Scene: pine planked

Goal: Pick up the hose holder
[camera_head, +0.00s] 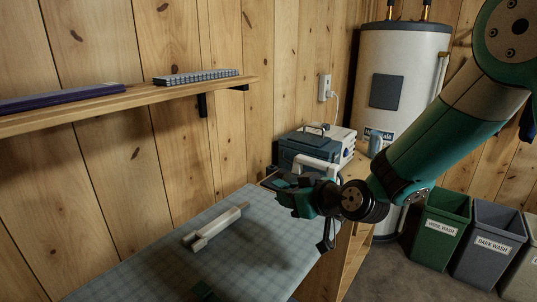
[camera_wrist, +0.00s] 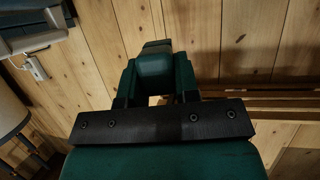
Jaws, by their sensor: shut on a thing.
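My gripper (camera_head: 293,196) is raised over the far right end of a padded grey-blue board (camera_head: 255,250). In the wrist view, its fingers (camera_wrist: 156,88) are shut on a small dark green block with a greyish top, which I take for the hose holder (camera_wrist: 154,66). The fingers and gripper body hide much of its shape. In the head view it is hard to separate from the green gripper. A long pale bar (camera_head: 216,227) lies on the board, left of the gripper and apart from it.
A dark blue and white appliance (camera_head: 310,148) stands behind my gripper, near a wall outlet (camera_head: 324,87). A wall shelf (camera_head: 140,95) is at left. A water heater (camera_head: 400,75) and bins (camera_head: 440,228) are at right. The board's middle is mostly clear.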

